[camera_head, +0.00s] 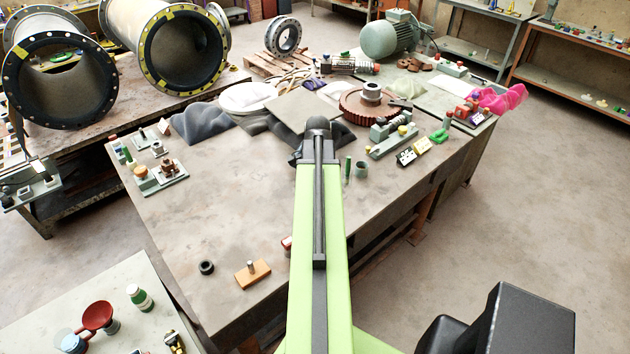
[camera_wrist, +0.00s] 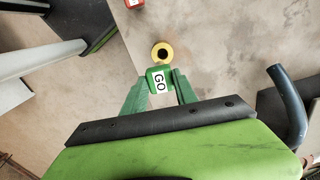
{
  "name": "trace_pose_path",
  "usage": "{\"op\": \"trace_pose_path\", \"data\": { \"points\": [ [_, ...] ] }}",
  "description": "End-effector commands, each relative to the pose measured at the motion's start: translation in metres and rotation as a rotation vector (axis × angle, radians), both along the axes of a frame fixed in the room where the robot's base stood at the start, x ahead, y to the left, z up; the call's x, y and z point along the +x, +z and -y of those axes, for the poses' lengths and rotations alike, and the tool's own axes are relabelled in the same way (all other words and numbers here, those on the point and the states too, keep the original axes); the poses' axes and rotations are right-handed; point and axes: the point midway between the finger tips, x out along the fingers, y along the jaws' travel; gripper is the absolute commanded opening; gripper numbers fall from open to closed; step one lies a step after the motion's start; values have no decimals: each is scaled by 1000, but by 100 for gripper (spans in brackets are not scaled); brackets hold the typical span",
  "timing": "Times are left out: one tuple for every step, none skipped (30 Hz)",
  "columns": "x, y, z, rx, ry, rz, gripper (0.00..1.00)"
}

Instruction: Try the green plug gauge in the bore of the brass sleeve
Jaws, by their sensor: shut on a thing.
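In the wrist view my gripper (camera_wrist: 160,77) is shut on the green plug gauge (camera_wrist: 159,84), a green block with a white label reading GO. The fingers stand on its left and right sides. The brass sleeve (camera_wrist: 162,47) shows as a yellow ring just beyond the gauge, with its dark bore facing the camera. The gauge looks apart from the ring; its lower end is hidden, and I cannot tell its height above the sleeve. In the head view my arm hides the gripper, gauge and sleeve.
A red thing (camera_wrist: 134,3) lies beyond the sleeve. On the bench (camera_head: 220,210) stand an orange block with a pin (camera_head: 252,275), a black ring (camera_head: 206,268), a thin green cylinder (camera_head: 348,167) and a grey-green cup (camera_head: 362,170). The bench's left middle is clear.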

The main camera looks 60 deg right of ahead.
Motion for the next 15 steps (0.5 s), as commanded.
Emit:
{"op": "trace_pose_path", "data": {
  "points": [
    [7, 3, -2, -1, 12, 0, 0],
    [9, 3, -3, -1, 16, 0, 0],
    [10, 3, -4, -1, 19, 0, 0],
    [11, 3, -4, -1, 19, 0, 0],
    [11, 3, -4, -1, 20, 0, 0],
    [10, 2, -4, -1, 19, 0, 0],
    [10, 1, -4, -1, 19, 0, 0],
    [10, 1, -4, -1, 18, 0, 0],
    [10, -1, -4, -1, 18, 0, 0],
    [10, -2, -4, -1, 18, 0, 0],
    [10, -4, -4, -1, 18, 0, 0],
    [10, -7, -4, -1, 18, 0, 0],
    [10, -9, -4, -1, 18, 0, 0],
    [10, -12, -4, -1, 17, 0, 0],
    [10, -16, -4, -1, 17, 0, 0]
  ]
}}
